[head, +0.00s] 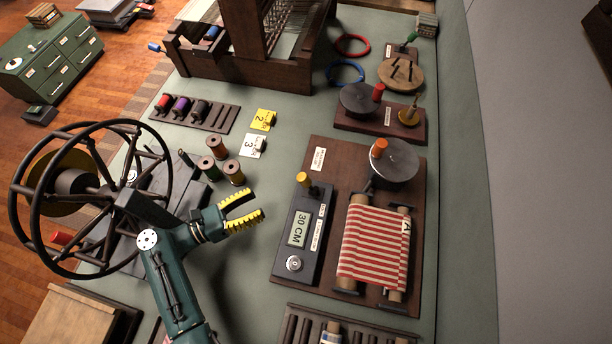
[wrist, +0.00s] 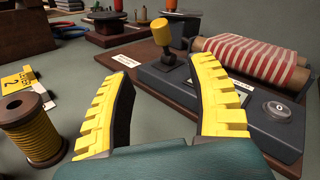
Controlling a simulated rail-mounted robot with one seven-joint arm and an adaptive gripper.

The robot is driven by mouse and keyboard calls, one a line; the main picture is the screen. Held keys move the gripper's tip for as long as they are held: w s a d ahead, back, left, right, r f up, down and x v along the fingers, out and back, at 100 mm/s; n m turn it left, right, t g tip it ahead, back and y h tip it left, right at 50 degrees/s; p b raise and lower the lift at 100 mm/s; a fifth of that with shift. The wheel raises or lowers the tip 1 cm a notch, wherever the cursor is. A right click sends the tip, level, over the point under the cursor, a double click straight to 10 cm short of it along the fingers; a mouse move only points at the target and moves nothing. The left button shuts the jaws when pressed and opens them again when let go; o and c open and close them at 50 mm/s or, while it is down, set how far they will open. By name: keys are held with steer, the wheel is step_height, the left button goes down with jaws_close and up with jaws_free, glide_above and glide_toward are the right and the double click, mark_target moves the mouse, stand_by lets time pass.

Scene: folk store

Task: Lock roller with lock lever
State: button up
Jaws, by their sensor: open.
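The roller with red and white striped cloth (head: 374,245) sits on a brown board at the right; it also shows at the upper right of the wrist view (wrist: 250,55). An orange-knobbed crank disc (head: 394,162) is behind the cloth. Which of these is the lock lever I cannot tell for sure. My gripper (head: 243,209) is open and empty, left of the display box and apart from it.
Spools of thread (head: 217,147) stand just behind my gripper, and a yellow one (wrist: 32,125) is close at the left in the wrist view. A large spoked wheel (head: 85,200) is at the left. A loom (head: 240,60) stands at the back. The green tabletop (head: 253,262) is clear before the display box.

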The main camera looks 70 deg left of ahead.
mark_target(305, 181)
steer(key=x, duration=1.4)
steer(key=shift+w+d, duration=0.15)
steer(key=shift+w, duration=0.15)
jaws_close()
steer(key=shift+r, duration=0.1)
